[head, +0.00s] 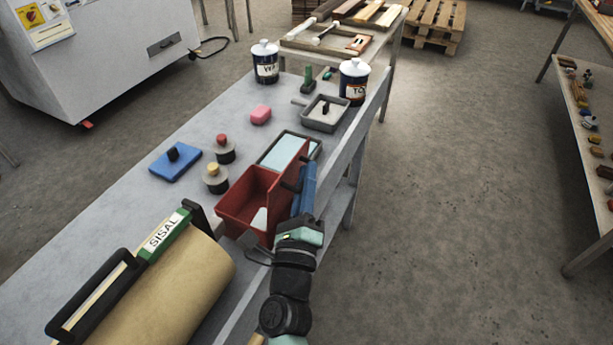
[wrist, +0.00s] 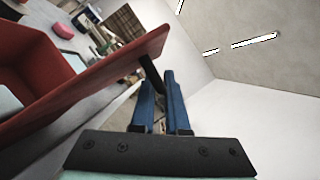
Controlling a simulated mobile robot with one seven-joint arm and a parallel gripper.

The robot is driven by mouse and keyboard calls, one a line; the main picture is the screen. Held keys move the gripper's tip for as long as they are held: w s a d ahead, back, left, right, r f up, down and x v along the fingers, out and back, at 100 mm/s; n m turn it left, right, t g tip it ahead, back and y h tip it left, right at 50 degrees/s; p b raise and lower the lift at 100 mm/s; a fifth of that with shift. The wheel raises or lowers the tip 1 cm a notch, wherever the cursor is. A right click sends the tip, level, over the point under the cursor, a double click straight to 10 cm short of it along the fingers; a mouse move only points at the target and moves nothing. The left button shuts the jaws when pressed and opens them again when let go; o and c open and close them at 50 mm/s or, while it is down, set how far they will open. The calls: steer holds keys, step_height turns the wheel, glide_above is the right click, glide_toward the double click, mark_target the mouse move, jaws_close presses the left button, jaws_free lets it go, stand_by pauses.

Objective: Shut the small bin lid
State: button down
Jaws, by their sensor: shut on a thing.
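The small red bin (head: 235,205) stands on the bench with its inside exposed and a pale item (head: 260,218) in it. Its red lid (head: 290,172) stands up steeply along the bin's right side, open. The lid (wrist: 105,78) crosses the wrist view as a slanted red panel beside the bin (wrist: 30,55). A black handle (wrist: 150,70) sticks out from the lid's outer face. My gripper (head: 306,170), with blue fingers, is right of the lid. In the wrist view my gripper (wrist: 158,82) is shut on the handle; its exact contact is partly hidden.
A grey tray with a pale-blue inside (head: 318,152) lies just behind the bin. Two round-knobbed stampers (head: 216,183) and a blue block (head: 175,163) stand to its left. A large brown roll (head: 165,290) lies in front. Open floor is on the right.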

mark_target(281, 176)
steer(key=shift+a+r, duration=0.1)
stand_by(0.6)
steer(key=p, duration=0.1)
steer(key=a+r+n+p, duration=0.1)
steer(key=shift+w+y+p, duration=0.25)
steer(key=shift+y+p, duration=0.15)
steer(key=a+n+p, duration=0.1)
steer(key=p, duration=0.1)
steer(key=w+a+n+g+p, duration=0.1)
steer(key=p, duration=0.1)
steer(key=r+n+y+p, duration=0.1)
steer(key=n+p, duration=0.1)
steer(key=shift+w+a+p, duration=0.35)
steer(key=shift+a+p, duration=0.05)
steer(key=w+a+f+n+g+p, duration=0.2)
steer(key=w+a+n+p, duration=0.1)
steer(key=a+n+p, duration=0.1)
steer(key=shift+a+f+n+p, duration=0.3)
steer(key=shift+a+p, duration=0.3)
steer(key=shift+p, duration=0.4)
steer(key=c, duration=1.2)
jaws_free()
